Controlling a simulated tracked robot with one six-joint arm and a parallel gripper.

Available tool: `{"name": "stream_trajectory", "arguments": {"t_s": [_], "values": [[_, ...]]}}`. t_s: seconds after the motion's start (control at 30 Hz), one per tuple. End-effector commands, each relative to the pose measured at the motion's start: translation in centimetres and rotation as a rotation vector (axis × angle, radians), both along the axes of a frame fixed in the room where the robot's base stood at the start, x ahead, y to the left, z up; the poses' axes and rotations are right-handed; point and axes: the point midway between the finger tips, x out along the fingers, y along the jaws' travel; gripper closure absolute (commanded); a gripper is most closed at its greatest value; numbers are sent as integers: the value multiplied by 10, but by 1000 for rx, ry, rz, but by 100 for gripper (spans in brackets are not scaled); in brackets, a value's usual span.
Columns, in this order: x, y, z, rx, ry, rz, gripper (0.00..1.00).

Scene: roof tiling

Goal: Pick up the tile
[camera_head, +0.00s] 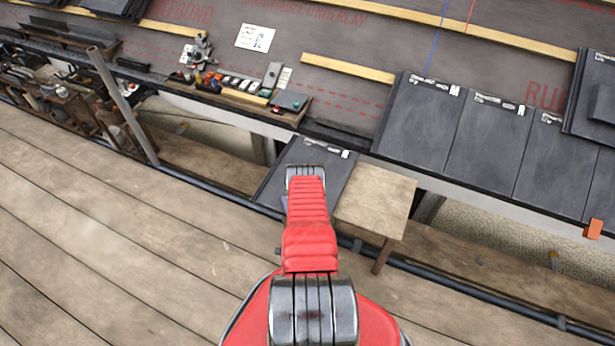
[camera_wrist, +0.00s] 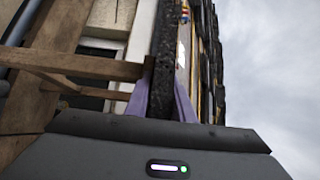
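In the head view a dark slate-grey tile (camera_head: 333,167) lies flat, partly over the left end of a small wooden stool. My red arm reaches across it and hides its middle. In the wrist view the tile's dark, rough edge (camera_wrist: 163,65) stands upright in the picture between the purple fingers of my gripper (camera_wrist: 165,98). One finger is on each side of the tile, very close to its faces. I cannot tell whether they press on it.
The wooden stool (camera_head: 380,192) stands on the plank scaffold floor (camera_head: 110,240). Laid tiles (camera_head: 485,140) cover the roof's right side. A tool board (camera_head: 240,97), wooden battens (camera_head: 348,68) and a paper sheet (camera_head: 255,38) are on the roof. A scaffold pole (camera_head: 122,103) rises at left.

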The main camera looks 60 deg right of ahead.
Motion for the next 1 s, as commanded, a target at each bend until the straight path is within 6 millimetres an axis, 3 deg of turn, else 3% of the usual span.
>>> {"name": "stream_trajectory", "arguments": {"t_s": [0.3, 1.0], "values": [[0, 0, 0, 1, 1, 0, 100], [0, 0, -1, 3, 2, 0, 100]]}}
